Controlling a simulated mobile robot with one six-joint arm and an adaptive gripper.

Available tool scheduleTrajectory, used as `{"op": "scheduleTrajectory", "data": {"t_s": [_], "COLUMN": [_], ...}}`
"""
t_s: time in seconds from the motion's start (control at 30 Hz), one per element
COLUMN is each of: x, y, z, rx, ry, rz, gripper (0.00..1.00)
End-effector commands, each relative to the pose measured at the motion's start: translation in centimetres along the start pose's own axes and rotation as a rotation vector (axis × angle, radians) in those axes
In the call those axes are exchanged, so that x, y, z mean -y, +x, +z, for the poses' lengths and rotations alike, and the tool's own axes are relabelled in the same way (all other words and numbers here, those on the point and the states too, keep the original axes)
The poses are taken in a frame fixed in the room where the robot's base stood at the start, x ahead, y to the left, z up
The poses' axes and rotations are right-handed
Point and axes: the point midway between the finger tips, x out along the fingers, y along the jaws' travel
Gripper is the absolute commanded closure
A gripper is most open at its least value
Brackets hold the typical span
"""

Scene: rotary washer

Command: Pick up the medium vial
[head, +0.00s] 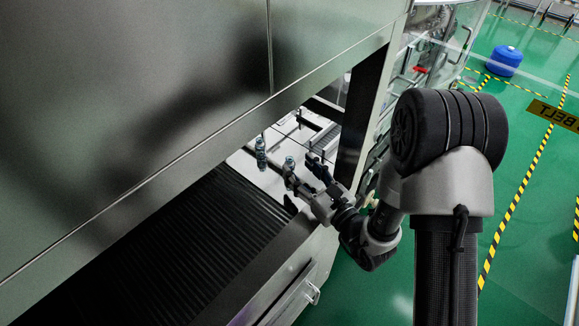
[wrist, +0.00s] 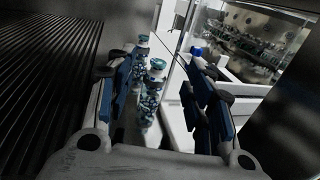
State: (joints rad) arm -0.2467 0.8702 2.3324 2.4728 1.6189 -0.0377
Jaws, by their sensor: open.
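Two small clear vials with blue-grey caps stand upright on a pale surface inside the machine opening. In the head view, one vial (head: 261,152) is further left and the other vial (head: 289,167) is by my fingers. In the wrist view, the nearer vial (wrist: 151,92) appears between my two blue-padded fingers, and the further vial (wrist: 143,42) is behind it. I cannot tell which is the medium one. My gripper (head: 304,172) is open and empty, its fingers reaching toward the nearer vial. Whether they touch it is unclear. The gripper also shows in the wrist view (wrist: 160,88).
A dark ribbed conveyor (head: 185,245) runs along the left. The steel housing (head: 130,90) overhangs the opening, and a metal sill (head: 285,255) borders its front. In the wrist view, a clear panel (wrist: 215,35) with many vials beyond it stands behind.

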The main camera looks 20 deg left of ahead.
Motion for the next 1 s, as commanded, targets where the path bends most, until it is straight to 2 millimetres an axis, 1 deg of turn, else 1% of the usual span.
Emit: {"op": "scheduleTrajectory", "data": {"t_s": [0.07,0.2,0.33,0.43,0.63,1.0], "x": [-0.1,-0.3,-0.2,-0.2,-0.2,-0.2], "y": [0.8,3.0,4.6,5.1,5.1,5.1], "z": [0.1,0.1,0.1,0.0,0.0,0.0], "rx": [0.001,0.002,0.001,0.000,-0.001,0.000], "ry": [0.000,-0.002,-0.001,0.000,0.000,0.000], "rz": [0.004,0.005,0.003,0.001,0.001,0.001], "gripper": [0.52,0.52,0.52,0.52,0.52,0.76]}}
